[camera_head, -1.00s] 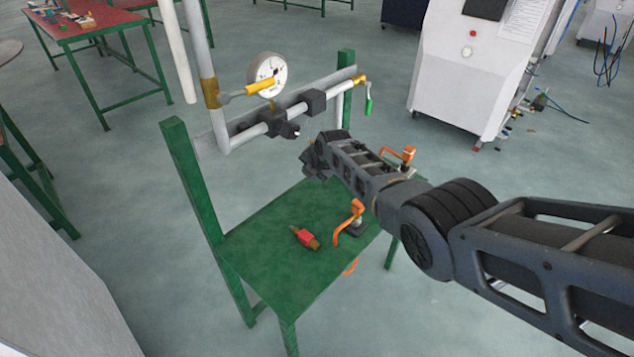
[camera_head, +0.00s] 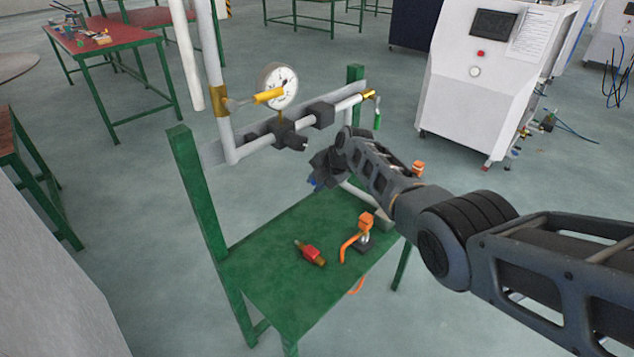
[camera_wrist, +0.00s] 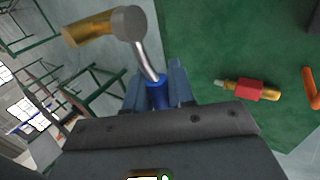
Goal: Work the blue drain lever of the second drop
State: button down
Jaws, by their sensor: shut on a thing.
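The blue drain lever shows in the wrist view as a blue grip (camera_wrist: 157,95) on a bent silver rod, which runs up to a grey round end on a brass valve body (camera_wrist: 92,29). My gripper (camera_wrist: 158,92) has its two fingers closed on either side of the blue grip. In the head view my gripper (camera_head: 320,172) is below the pipe and above the green table, with a small bit of blue (camera_head: 313,182) at its tip. The brass valve is hidden behind my arm there.
A pressure gauge (camera_head: 278,85) and a horizontal pipe (camera_head: 341,106) with a green-handled valve (camera_head: 377,118) are above my gripper. On the green table (camera_head: 285,285) lie a red-and-brass fitting (camera_head: 311,254) and an orange-handled part (camera_head: 358,240).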

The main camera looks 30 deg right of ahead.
jog(key=c, duration=1.1)
grip_release()
jog(key=shift+o, duration=0.2)
jog(key=shift+r, duration=0.1)
jog(key=p+v, duration=0.1)
jog(key=v, duration=0.6)
jog(key=shift+s+r+p, duration=0.15)
jog(key=shift+r+p, duration=0.05)
jog(key=shift+p, duration=0.15)
jog(key=shift+d, duration=0.15)
